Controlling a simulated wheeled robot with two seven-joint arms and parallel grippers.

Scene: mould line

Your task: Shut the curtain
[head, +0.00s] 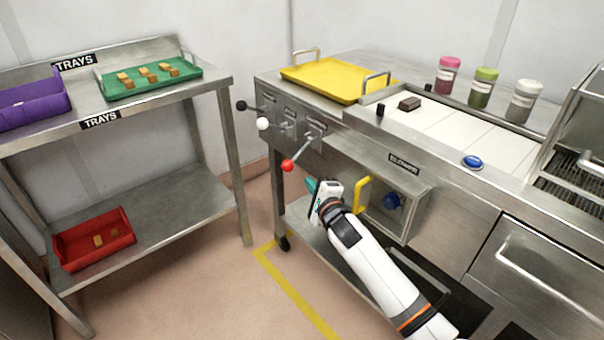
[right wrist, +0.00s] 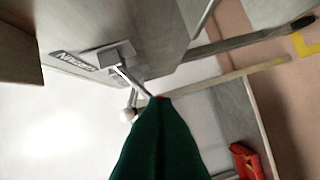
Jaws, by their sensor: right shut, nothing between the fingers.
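No hanging cloth shows. Three levers stick out of the steel machine's front: one with a black knob (head: 241,105), one with a white knob (head: 263,124), and one with a red knob (head: 288,165) that slants down and left from its plate. My right gripper (head: 311,187) is shut and empty, just right of and below the red knob. In the right wrist view its dark green fingers (right wrist: 160,110) hide most of the red knob; the white knob (right wrist: 127,115) shows to their left. Contact cannot be told. My left gripper is out of view.
A yellow tray (head: 330,80), several jars and a blue button (head: 473,162) are on the machine top. A yellow handle (head: 361,196) and blue knob (head: 392,201) are right of my gripper. A tray rack (head: 215,84) stands left, with floor between.

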